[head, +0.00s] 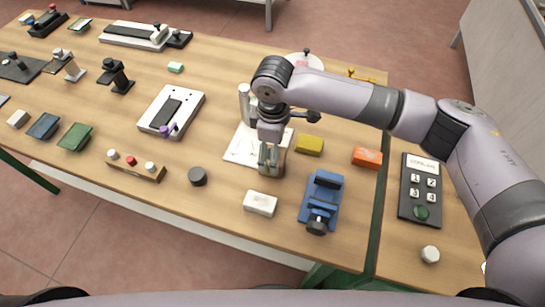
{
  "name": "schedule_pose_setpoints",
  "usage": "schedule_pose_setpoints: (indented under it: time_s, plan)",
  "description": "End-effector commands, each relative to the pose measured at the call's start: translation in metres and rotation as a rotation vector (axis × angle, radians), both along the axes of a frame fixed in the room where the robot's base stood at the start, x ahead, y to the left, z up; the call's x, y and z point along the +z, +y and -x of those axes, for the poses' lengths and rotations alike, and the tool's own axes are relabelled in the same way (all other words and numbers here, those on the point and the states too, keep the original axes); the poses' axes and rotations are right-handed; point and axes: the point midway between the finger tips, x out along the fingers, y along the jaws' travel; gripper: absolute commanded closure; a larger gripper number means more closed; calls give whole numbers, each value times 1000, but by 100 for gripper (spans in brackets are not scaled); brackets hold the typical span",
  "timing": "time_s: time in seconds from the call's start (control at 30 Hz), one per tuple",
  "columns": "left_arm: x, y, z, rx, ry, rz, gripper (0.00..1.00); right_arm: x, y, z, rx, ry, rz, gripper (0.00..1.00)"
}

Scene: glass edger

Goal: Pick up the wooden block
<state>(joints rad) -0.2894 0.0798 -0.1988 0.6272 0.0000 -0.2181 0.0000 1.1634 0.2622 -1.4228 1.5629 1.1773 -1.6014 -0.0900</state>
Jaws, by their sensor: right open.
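My right gripper (268,163) points down over the middle of the table, with its fingers at a small upright tan block (279,168). This looks like the wooden block, though the fingers and wrist hide much of it. The right gripper is open; I cannot tell whether its fingers touch the block. The block stands at the right edge of a white sheet (239,146) with drawn lines. My left gripper is not in view.
Close around are a yellow block (309,145), a blue vise (320,200), a white block (260,203), a dark round puck (197,176) and an orange box (367,157). A grey cylinder (244,103) stands behind. A keypad panel (420,190) lies at the right.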

Motion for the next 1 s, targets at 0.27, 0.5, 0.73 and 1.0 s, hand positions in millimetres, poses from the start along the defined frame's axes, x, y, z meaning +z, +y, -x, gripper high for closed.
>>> schedule_pose_setpoints:
  time_s: [0.27, 0.5, 0.73, 1.0]
  plan:
    - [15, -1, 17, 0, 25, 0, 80, -35, 1, 2, 1, 1, 1, 25]
    - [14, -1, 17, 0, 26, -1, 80, -39, 1, 2, 1, -1, 0, 25]
    - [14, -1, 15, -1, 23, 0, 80, -39, 1, 2, 1, 0, 0, 38]
    - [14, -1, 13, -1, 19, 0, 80, -39, 1, 2, 1, 0, 0, 56]
